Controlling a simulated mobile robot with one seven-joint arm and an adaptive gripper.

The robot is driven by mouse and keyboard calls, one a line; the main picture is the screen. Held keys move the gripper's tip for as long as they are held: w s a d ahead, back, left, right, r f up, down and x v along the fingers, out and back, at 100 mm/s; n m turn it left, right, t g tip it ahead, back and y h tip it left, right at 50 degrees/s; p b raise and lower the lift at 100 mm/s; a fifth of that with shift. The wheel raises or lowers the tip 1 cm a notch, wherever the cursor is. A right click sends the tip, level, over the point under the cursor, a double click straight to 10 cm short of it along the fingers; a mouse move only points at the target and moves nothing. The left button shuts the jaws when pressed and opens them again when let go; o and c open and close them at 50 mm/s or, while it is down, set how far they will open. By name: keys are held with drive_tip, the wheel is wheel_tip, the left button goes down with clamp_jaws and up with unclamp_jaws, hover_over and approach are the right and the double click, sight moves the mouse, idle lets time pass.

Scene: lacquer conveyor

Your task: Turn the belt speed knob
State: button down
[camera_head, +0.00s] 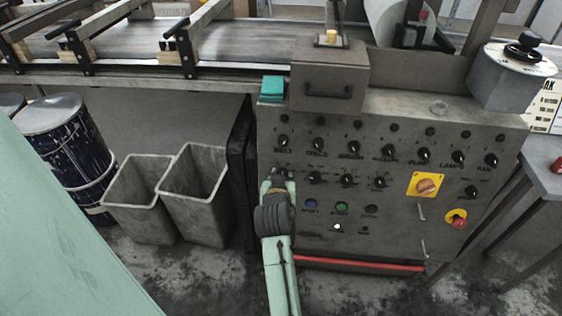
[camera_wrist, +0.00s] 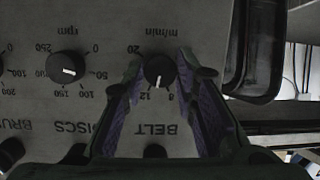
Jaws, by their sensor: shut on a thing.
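The belt speed knob (camera_wrist: 159,71) is black and round, on the grey panel under the word BELT, which reads upside down in the wrist view. Its white pointer mark points down in that view, between the 12 and the 8 of an m/min scale. My gripper (camera_wrist: 162,66) is shut on the knob, with one purple-lined finger on each side. In the head view my gripper (camera_head: 280,176) is at the panel's left side, below the upper knob row, and hides the knob.
The discs rpm knob (camera_wrist: 67,66) is close beside my gripper. A yellow-backed switch (camera_head: 426,185) and a red button (camera_head: 457,218) are farther right. Two grey bins (camera_head: 140,207) stand left of the panel. A red bar (camera_head: 360,264) runs along its lower edge.

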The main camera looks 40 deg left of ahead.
drive_tip(key=shift+d+m+y, duration=0.1)
drive_tip(key=shift+m+y, duration=0.3)
drive_tip(key=shift+m, duration=0.6)
drive_tip(key=c, duration=1.3)
unclamp_jaws()
drive_tip(key=v, duration=0.7)
drive_tip(key=shift+d+r, duration=0.1)
drive_tip(key=shift+d, duration=0.1)
